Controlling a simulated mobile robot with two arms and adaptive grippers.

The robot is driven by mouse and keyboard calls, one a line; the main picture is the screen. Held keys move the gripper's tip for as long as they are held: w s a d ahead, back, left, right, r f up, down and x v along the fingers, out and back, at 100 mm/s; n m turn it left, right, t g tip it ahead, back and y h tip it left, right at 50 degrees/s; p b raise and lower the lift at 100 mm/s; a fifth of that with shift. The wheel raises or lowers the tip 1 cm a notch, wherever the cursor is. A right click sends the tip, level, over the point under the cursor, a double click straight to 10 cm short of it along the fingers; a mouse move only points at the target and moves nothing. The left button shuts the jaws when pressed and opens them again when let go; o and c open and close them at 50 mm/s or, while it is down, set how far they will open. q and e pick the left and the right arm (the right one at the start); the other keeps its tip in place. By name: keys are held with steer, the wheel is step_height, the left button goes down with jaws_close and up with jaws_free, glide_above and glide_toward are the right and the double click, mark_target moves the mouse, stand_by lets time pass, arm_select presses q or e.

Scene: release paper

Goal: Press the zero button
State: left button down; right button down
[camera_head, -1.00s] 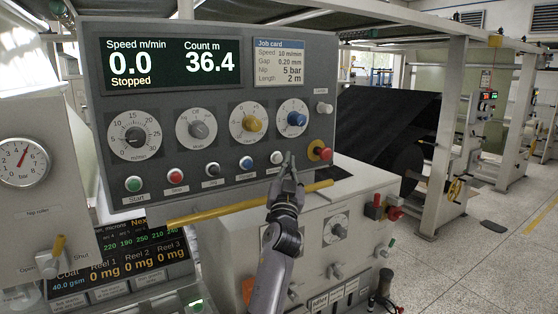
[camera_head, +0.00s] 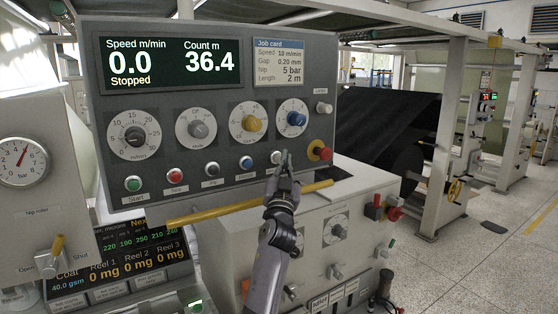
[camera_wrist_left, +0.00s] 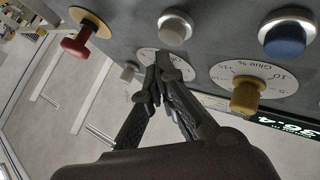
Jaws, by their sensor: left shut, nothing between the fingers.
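The button also shows at the top of the left wrist view (camera_wrist_left: 175,28). My left gripper (camera_head: 284,160) is shut and empty, its fingertips pointing up just right of the button. In the left wrist view the fingertips (camera_wrist_left: 162,70) overlap a dial. I cannot tell whether they touch the panel. The display (camera_head: 170,62) reads Count 36.4 m and Stopped.
A blue button (camera_head: 246,162) sits left of the grey-white one. A red mushroom button (camera_head: 320,150) on a yellow base sits to the right. A blue knob (camera_head: 296,118) and a yellow knob (camera_head: 252,123) are above. A yellow bar (camera_head: 240,204) runs below the panel.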

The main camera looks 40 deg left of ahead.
arm_select(q)
steer(key=shift+a, duration=0.15)
stand_by(0.6)
steer(key=shift+w+a, duration=0.15)
steer(key=shift+a, duration=0.15)
steer(key=shift+w+a+b, duration=0.15)
steer(key=shift+a+b, duration=0.25)
stand_by(0.7)
steer(key=shift+d, duration=0.1)
stand_by(0.3)
steer(key=shift+s+d, duration=0.3)
steer(key=shift+d, duration=0.4)
steer(key=shift+s+d, duration=0.3)
steer(key=shift+d, duration=0.45)
steer(key=shift+s+d, duration=0.35)
steer(key=shift+d, duration=0.45)
steer(key=shift+s+d, duration=0.3)
steer(key=shift+d, duration=0.45)
steer(key=shift+f, duration=0.1)
